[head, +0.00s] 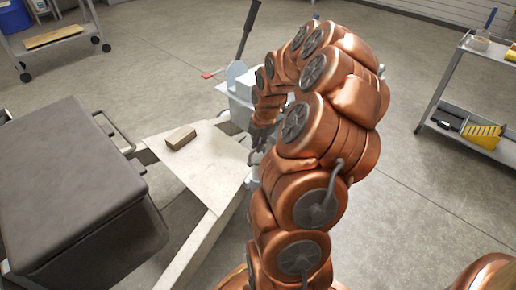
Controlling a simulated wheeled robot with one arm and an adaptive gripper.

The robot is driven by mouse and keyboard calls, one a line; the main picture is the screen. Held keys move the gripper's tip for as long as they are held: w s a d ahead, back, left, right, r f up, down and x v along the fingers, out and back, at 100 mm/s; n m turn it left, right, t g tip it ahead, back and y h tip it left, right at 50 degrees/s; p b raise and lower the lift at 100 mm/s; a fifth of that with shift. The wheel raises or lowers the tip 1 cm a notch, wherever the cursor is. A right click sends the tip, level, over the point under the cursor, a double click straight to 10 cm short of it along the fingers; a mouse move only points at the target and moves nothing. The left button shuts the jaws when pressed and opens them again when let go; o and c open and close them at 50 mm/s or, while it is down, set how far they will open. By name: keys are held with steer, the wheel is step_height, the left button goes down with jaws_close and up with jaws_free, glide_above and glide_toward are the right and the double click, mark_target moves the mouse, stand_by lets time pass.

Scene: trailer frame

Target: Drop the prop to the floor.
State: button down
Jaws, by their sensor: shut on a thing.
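My gripper (259,139) is beyond the bend of my copper arm, at the right edge of the pale flat plate of the trailer frame (212,160). The arm covers much of it. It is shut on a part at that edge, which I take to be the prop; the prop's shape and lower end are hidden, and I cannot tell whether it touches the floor. The frame's long pale beam (195,250) runs toward the bottom of the view.
A small wooden block (181,137) lies on the plate. A dark lidded box (65,180) stands at left. A pale blue-white unit (241,88) and a dark lever (248,30) are behind my gripper. Shelved carts stand at upper left and right (478,135). Open concrete floor (420,220) lies at right.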

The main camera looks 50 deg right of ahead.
step_height(320, 180, up, 5)
steer(key=shift+r+p, duration=0.1)
steer(key=shift+p, duration=0.8)
steer(key=c, duration=1.2)
jaws_free()
step_height(320, 180, up, 12)
steer(key=s, duration=0.2)
steer(key=shift+s+f, duration=0.2)
